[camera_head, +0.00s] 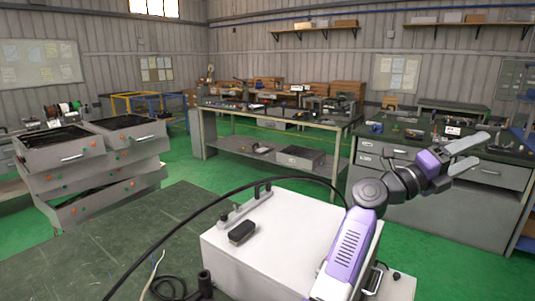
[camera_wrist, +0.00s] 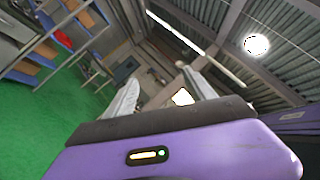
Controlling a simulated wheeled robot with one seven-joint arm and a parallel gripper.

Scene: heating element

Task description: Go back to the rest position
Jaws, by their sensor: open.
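My gripper (camera_head: 470,154) is at the right of the head view, at the end of my purple and grey arm. It is raised above the white box and points to the right. Its two light grey fingers are spread apart with nothing between them. The wrist view also shows my gripper (camera_wrist: 158,92) with the fingers apart, and the ceiling and a tilted room beyond. A white box (camera_head: 275,235) stands below my arm with a black cable running over it. A small black block (camera_head: 242,232) lies on its top.
A dark green work surface (camera_head: 150,235) is in front. A tool cabinet (camera_head: 95,180) with skewed drawers stands at left. Workbenches (camera_head: 275,117) line the back, and a grey drawer bench (camera_head: 440,210) is at right. A blue shelf (camera_wrist: 60,42) shows in the wrist view. Green floor lies between.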

